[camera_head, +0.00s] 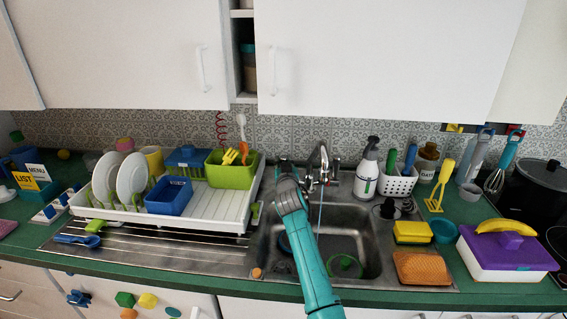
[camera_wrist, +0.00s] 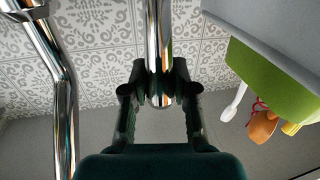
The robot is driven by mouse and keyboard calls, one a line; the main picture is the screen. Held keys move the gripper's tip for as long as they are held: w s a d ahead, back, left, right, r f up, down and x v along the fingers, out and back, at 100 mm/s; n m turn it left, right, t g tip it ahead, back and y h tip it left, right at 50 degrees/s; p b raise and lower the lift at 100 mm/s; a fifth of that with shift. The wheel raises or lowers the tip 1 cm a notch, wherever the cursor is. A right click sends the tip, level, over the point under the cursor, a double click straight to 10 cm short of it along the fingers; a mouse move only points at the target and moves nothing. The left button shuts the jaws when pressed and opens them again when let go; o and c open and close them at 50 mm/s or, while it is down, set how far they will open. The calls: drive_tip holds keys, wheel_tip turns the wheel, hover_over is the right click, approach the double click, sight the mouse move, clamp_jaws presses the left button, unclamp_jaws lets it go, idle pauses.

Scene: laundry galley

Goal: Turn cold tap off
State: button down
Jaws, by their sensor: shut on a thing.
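The chrome tap (camera_head: 322,160) stands behind the sink (camera_head: 372,235), and a thin stream of water (camera_head: 320,208) runs down from it. My gripper (camera_head: 284,163) is at the left side of the tap. In the wrist view my gripper (camera_wrist: 158,92) is shut on a chrome tap handle (camera_wrist: 158,45), with a dark finger on each side of it. Its rounded end shows between the fingers. A bent chrome pipe (camera_wrist: 62,100) of the tap shows to the left, apart from the fingers. No hot or cold marking can be made out.
A white dish rack (camera_head: 215,205) with plates and a green caddy (camera_head: 232,172) stands left of the sink. A spray bottle (camera_head: 367,168) and a white holder (camera_head: 397,182) stand close right of the tap. White cupboards (camera_head: 370,60) hang above.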

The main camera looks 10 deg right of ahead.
drive_tip(key=shift+w+d+r+g, duration=0.15)
drive_tip(key=shift+w+g, duration=0.35)
drive_tip(key=shift+g, duration=0.1)
drive_tip(key=shift+w+d+g, duration=0.1)
drive_tip(key=shift+w+g, duration=0.15)
drive_tip(key=shift+g, duration=0.25)
drive_tip(key=c, duration=0.9)
unclamp_jaws()
drive_tip(key=v, duration=1.2)
drive_tip(key=shift+d, duration=0.1)
